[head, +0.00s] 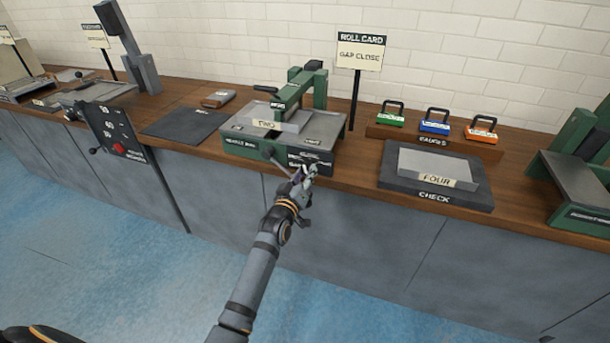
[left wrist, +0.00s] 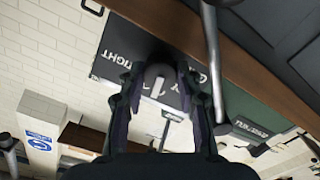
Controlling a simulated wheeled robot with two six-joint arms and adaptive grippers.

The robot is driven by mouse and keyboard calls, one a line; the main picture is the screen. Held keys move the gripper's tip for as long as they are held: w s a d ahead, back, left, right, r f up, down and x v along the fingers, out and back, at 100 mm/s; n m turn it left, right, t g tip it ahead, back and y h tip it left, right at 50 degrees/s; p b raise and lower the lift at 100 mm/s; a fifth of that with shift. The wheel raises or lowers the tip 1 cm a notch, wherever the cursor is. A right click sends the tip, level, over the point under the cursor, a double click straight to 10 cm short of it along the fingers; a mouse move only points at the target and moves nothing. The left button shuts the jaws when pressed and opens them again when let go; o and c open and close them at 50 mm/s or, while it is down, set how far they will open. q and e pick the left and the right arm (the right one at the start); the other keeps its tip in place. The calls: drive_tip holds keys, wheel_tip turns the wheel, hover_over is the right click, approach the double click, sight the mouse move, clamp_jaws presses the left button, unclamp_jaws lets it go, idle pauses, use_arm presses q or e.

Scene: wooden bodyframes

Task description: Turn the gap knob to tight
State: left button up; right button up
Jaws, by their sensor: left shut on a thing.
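The green and grey roll machine (head: 240,140) stands on the bench with a plate marked TWO (head: 268,124) on it. A dark gap panel (head: 320,166) is on its front right; it also shows in the left wrist view (left wrist: 112,62), with the word TIGHT. My left gripper (head: 304,173) is at this panel. The fingers and knob cover part of the lettering. My right gripper is not in view.
A metal lever (head: 281,166) sticks out beside the gripper; its bar is close in the left wrist view (left wrist: 211,60). A sign (head: 360,52) reads ROLL CARD, GAP CLOSE. Right are a CHECK pad (head: 400,180) and several gauges (head: 434,122). A dark mat (head: 186,126) lies left.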

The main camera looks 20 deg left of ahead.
use_arm(q)
drive_tip(key=m, duration=0.4)
drive_tip(key=shift+f+m+b, duration=0.1)
drive_tip(key=shift+m+b, duration=0.2)
drive_tip(key=m+b, duration=0.1)
drive_tip(key=m, duration=0.6)
drive_tip(key=shift+m, duration=1.4)
drive_tip(key=shift+a, duration=0.1)
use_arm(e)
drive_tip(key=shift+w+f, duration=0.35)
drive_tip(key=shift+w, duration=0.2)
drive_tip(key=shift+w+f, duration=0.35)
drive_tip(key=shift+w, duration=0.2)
use_arm(q)
drive_tip(key=shift+m+b, duration=0.3)
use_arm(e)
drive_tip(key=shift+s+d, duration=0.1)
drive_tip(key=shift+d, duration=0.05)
